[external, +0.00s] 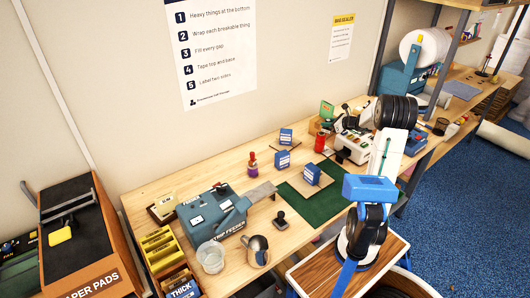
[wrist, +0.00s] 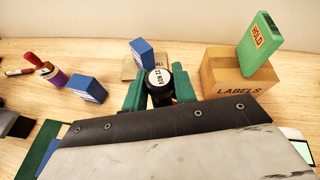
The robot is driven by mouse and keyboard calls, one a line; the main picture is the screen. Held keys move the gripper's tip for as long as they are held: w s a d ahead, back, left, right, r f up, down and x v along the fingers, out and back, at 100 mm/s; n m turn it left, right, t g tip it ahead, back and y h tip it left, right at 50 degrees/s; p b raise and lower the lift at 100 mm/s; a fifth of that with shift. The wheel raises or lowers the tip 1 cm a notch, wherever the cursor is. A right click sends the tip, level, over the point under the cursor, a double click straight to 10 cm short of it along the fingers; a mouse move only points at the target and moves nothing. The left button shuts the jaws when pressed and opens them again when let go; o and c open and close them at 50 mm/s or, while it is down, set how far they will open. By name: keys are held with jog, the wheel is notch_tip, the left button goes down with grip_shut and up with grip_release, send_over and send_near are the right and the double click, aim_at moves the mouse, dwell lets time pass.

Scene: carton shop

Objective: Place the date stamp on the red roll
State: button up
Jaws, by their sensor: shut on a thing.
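The date stamp (wrist: 159,80) is dark with a round white top reading "22 NOV". It is held between the green fingers of my gripper (wrist: 160,92) in the wrist view. In the external view my gripper (external: 342,122) is over the back of the bench, close to the upper right of the red roll (external: 320,143). The red roll stands upright on the bench. I cannot make it out in the wrist view, where the gripper and stamp may hide it. Whether the stamp touches the roll cannot be told.
A labels box (wrist: 238,76) with a green HOLD block (wrist: 260,44) is close on the right. A blue box (wrist: 143,52) stands behind the stamp, another (wrist: 88,88) to its left. A green mat (external: 320,203) lies in front.

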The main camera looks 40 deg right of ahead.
jog(key=w, duration=0.1)
jog(key=w+d, duration=0.1)
jog(key=w, duration=0.1)
jog(key=w+d, duration=0.1)
jog(key=w, duration=0.1)
jog(key=shift+f, duration=0.3)
jog(key=shift+d+f, duration=0.1)
jog(key=shift+f, duration=1.6)
jog(key=shift+f, duration=0.15)
jog(key=o, duration=1)
jog(key=shift+c, duration=0.2)
